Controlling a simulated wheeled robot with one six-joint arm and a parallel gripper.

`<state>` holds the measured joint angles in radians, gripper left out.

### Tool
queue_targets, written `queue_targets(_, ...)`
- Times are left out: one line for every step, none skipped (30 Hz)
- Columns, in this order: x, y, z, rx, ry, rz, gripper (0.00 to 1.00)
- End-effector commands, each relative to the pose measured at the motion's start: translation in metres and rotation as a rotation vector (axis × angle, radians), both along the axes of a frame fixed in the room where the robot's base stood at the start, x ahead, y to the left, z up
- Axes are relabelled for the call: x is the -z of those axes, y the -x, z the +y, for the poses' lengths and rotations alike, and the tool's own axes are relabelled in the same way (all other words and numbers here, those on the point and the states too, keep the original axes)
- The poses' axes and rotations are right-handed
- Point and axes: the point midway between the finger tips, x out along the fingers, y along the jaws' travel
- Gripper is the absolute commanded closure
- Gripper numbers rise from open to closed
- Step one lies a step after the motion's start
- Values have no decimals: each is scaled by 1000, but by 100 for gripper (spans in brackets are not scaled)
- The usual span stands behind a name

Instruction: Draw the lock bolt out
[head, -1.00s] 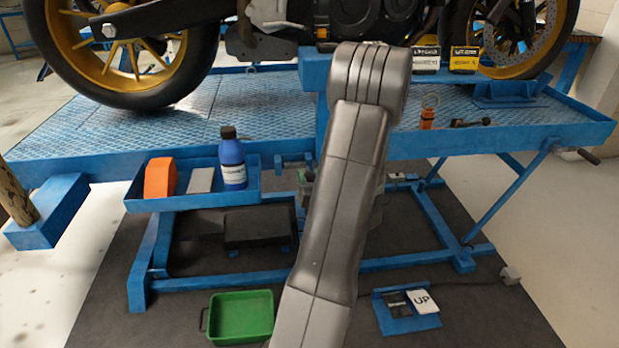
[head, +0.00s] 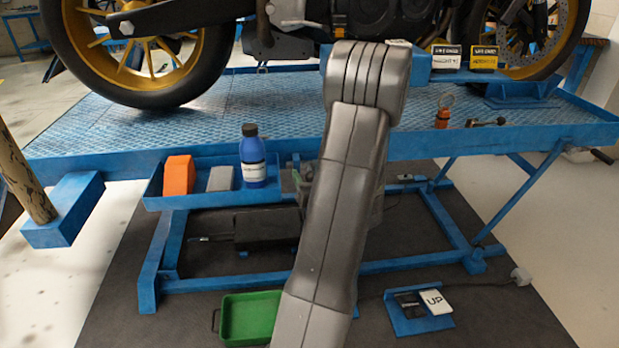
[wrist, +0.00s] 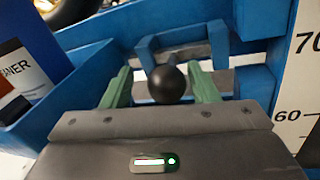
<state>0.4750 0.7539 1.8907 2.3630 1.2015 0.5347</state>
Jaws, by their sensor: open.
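In the wrist view, a round black knob (wrist: 167,84), which looks like the lock bolt's end, sits between the two green fingers of my gripper (wrist: 155,88). The fingers are apart, with a gap visible on each side of the knob. A blue bracket (wrist: 187,42) stands just behind the knob. In the head view my grey arm covers the bolt and most of the gripper, below the blue lift table (head: 240,105).
A blue tray (head: 205,202) with a blue bottle (head: 252,160), an orange block (head: 180,175) and a grey block is close on the left. A white height scale (wrist: 298,100) is at the right. A green bin (head: 250,318) and a blue pedal plate (head: 418,318) are on the floor.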

Motion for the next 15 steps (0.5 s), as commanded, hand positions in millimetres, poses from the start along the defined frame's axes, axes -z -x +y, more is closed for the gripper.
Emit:
queue_targets(0,0,0,1,0,0,46)
queue_targets(0,0,-1,1,0,0,46)
queue_targets(0,1,-1,2,0,0,46)
queue_targets(0,3,-2,2,0,0,46)
queue_targets(0,5,-2,2,0,0,46)
queue_targets(0,9,-3,3,0,2,46)
queue_targets(0,13,-5,4,0,2,46)
queue_targets(0,17,-6,5,0,1,46)
queue_targets(-1,25,-8,5,-1,1,46)
queue_targets(-1,31,-9,5,-1,2,46)
queue_targets(-1,37,-11,6,-2,2,46)
queue_targets(-1,46,-13,6,-2,2,46)
queue_targets(-1,54,-15,7,-1,3,46)
queue_targets(-1,60,-16,6,-2,2,46)
queue_targets(0,69,-19,6,0,2,46)
